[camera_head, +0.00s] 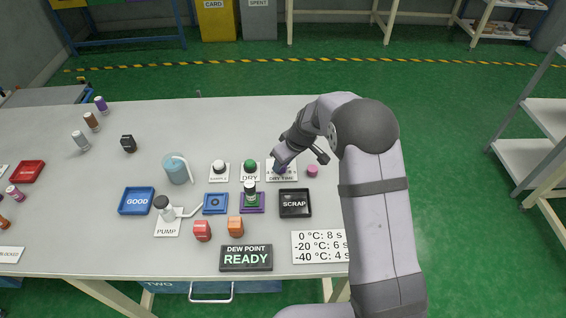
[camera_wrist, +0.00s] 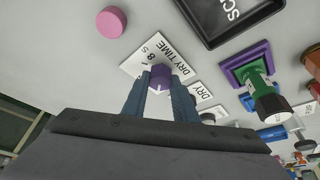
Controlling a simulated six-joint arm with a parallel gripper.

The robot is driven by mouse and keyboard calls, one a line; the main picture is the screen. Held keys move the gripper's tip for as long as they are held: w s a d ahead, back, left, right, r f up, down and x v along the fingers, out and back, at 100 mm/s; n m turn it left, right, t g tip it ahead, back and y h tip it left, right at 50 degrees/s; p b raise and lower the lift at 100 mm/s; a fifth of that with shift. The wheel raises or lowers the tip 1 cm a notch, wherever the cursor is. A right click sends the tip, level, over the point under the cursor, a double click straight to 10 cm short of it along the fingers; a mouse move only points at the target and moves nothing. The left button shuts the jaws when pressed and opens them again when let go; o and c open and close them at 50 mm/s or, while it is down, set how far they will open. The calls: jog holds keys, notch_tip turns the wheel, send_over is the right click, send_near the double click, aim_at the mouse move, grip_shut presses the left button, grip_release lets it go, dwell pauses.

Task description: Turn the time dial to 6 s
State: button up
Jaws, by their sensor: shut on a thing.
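The time dial is a small purple knob (camera_wrist: 160,77) on a white plate marked DRY TIME (camera_wrist: 163,52) in the wrist view. My gripper (camera_wrist: 161,90) is shut on the knob, with one finger on each side of it. The plate shows a printed 8 S beside the knob; the knob's exact setting is too small to read. In the head view my gripper (camera_head: 282,166) covers most of the dial, and the DRY TIME plate (camera_head: 282,178) shows beneath it.
A pink cap (camera_head: 312,171) stands just right of the plate. The green DRY button (camera_head: 250,165) is to the left, the black SCRAP tray (camera_head: 295,204) in front. A card (camera_head: 318,247) reads 0 °C: 8 s, -20 °C: 6 s, -40 °C: 4 s. The display (camera_head: 246,258) reads DEW POINT READY.

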jog(key=m+p, duration=0.1)
jog(key=m+h+p, duration=0.1)
jog(key=m+p, duration=0.1)
jog(key=shift+s+r, duration=0.1)
jog(key=shift+r, duration=0.1)
jog(key=shift+a+f+m+t+h+p, duration=0.15)
jog(key=shift+m+t+h+p, duration=0.2)
jog(key=shift+m+p, duration=0.5)
jog(key=shift+f+m+h+b, duration=0.2)
jog(key=shift+m+h+b, duration=0.3)
jog(key=shift+m, duration=0.55)
jog(key=shift+m+b, duration=0.4)
jog(key=shift+b, duration=0.25)
jog(key=shift+r, duration=0.1)
jog(key=o, duration=1.1)
jog(key=shift+r, duration=0.15)
